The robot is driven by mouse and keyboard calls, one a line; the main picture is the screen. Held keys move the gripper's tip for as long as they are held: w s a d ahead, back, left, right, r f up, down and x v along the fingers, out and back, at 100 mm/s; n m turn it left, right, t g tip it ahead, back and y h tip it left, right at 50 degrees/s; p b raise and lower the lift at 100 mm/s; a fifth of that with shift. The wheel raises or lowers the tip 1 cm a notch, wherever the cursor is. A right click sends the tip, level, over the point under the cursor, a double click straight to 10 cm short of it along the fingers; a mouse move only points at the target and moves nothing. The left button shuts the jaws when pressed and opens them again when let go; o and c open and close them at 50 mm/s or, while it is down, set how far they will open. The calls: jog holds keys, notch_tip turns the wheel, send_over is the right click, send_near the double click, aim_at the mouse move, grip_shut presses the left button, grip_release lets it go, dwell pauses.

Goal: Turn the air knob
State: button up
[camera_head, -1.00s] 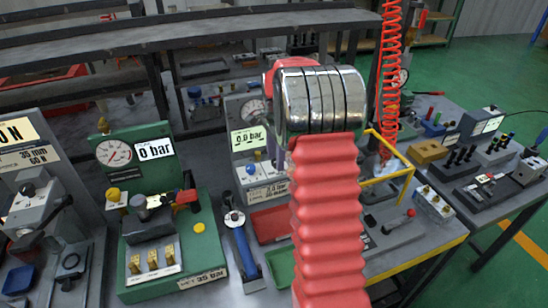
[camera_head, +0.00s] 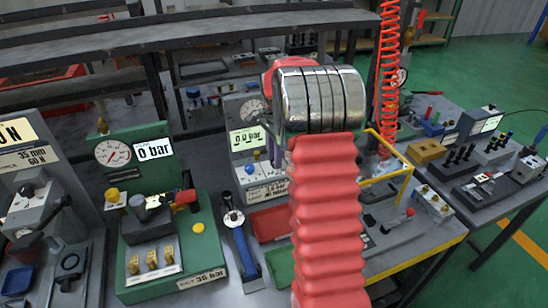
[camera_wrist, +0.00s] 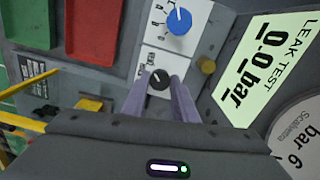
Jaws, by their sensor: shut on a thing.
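In the wrist view a black round knob (camera_wrist: 158,79) with a white mark sits on a white labelled plate of the leak test block. The two greyish-purple fingers of my gripper (camera_wrist: 162,77) stand on either side of it and are shut on it. The small lettering beside it is too blurred to read. The leak test display (camera_wrist: 262,62) reads 0.0 bar.
A brass-coloured knob (camera_wrist: 207,66) lies close to my right finger. Red (camera_wrist: 92,38) and green (camera_wrist: 22,40) trays are nearby. In the head view a green gauge block (camera_head: 165,235) stands left, and a yellow frame (camera_head: 386,184) and red coiled hose (camera_head: 390,80) stand right.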

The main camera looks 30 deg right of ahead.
jog(key=shift+w, duration=0.15)
jog(key=n, duration=0.4)
jog(key=shift+r+n, duration=0.1)
jog(key=shift+n, duration=0.2)
jog(key=n, duration=0.4)
jog(key=shift+n, duration=0.3)
jog(key=n, duration=0.4)
jog(key=shift+w+n, duration=0.1)
jog(key=shift+n, duration=2.1)
jog(key=o, duration=0.8)
jog(key=shift+o, duration=1.3)
